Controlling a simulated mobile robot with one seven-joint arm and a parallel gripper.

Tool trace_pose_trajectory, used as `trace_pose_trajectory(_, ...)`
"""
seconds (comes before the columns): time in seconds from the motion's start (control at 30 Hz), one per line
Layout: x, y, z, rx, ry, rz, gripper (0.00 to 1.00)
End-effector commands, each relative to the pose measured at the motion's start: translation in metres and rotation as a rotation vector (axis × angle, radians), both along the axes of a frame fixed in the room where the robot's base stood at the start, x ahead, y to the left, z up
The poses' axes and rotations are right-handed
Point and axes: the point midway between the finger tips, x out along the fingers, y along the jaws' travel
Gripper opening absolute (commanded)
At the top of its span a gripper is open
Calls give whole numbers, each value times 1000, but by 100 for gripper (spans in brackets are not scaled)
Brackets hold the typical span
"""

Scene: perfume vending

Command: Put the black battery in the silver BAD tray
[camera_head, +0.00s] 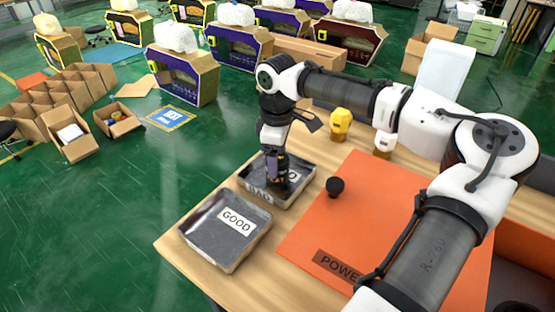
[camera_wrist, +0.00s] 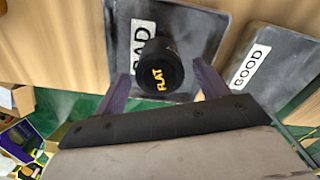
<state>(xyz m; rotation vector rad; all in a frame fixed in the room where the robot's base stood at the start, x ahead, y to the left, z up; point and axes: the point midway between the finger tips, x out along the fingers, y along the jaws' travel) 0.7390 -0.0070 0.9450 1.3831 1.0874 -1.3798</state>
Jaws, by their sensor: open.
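A black battery (camera_wrist: 160,68) with yellow FLAT lettering on its end shows in the wrist view, over the BAD tray (camera_wrist: 118,40). It lies between the two purple fingers of my gripper (camera_wrist: 163,75), which are spread open with a gap visible on each side. It appears to stand in the tray, though its base is hidden. In the head view the silver BAD tray (camera_head: 246,183) is on the wooden table, and my gripper (camera_head: 278,184) reaches down into it, hiding most of the battery and part of the label.
The GOOD tray (camera_head: 212,250) sits beside the BAD tray, nearer the front, and looks empty. A yellow object (camera_head: 340,124) stands farther back on the table.

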Motion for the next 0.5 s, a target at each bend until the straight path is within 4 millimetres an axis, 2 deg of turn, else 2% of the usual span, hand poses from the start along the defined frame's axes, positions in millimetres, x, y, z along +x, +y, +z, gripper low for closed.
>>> trace_pose_trajectory(0.3, 0, 0, 68, 2, 0, 0, 73)
trace_pose_trajectory(0.5, 0, 0, 97, 1, 1, 1, 73)
